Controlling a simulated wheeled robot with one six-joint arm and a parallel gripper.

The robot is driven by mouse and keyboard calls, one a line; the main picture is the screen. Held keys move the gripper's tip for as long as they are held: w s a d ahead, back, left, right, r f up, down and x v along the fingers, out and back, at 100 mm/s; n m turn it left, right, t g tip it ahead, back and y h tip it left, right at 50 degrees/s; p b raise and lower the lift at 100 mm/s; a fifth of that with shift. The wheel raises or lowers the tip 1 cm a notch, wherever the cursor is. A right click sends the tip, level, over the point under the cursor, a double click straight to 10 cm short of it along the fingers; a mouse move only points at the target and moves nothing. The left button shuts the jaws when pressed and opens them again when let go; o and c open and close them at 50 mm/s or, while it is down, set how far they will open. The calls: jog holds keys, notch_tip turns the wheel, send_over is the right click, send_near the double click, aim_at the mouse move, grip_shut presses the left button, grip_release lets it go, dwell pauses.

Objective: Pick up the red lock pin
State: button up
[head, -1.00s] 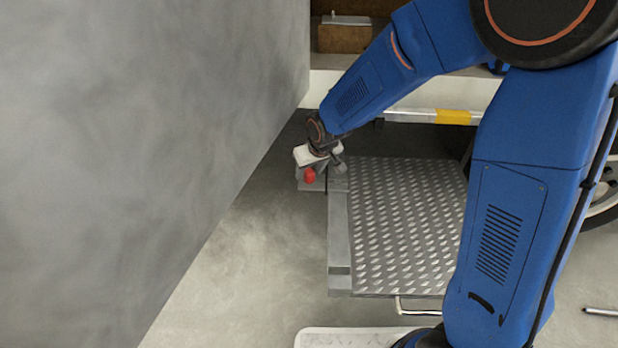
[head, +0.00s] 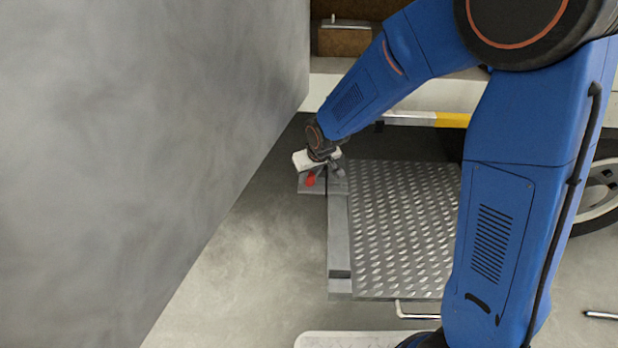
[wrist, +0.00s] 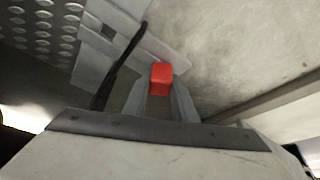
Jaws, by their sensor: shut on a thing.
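The red lock pin (head: 310,180) shows as a small red block at the far left corner of the metal platform in the head view. In the wrist view its red end (wrist: 160,78) shows between the fingers of my gripper (wrist: 160,98). My gripper (head: 317,177) is shut on the pin, close above the grey corner bracket (head: 336,225). The lower part of the pin is hidden, so I cannot tell whether it still sits in the bracket.
The treaded platform (head: 400,230) lies right of the bracket. A grey wall (head: 150,150) stands close on the left. A truck wheel (head: 600,190) is at the right. A black cable (wrist: 122,62) runs beside the fingers. Bare floor (head: 240,270) is in front.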

notch_tip(320, 180, up, 7)
jog(key=shift+f, duration=0.1)
jog(key=s+d, duration=0.4)
jog(key=s, duration=0.4)
jog(key=s+d, duration=0.4)
jog(key=s, duration=0.4)
jog(key=shift+d+r, duration=0.2)
jog(key=shift+r, duration=2.4)
jog(key=shift+r, duration=0.15)
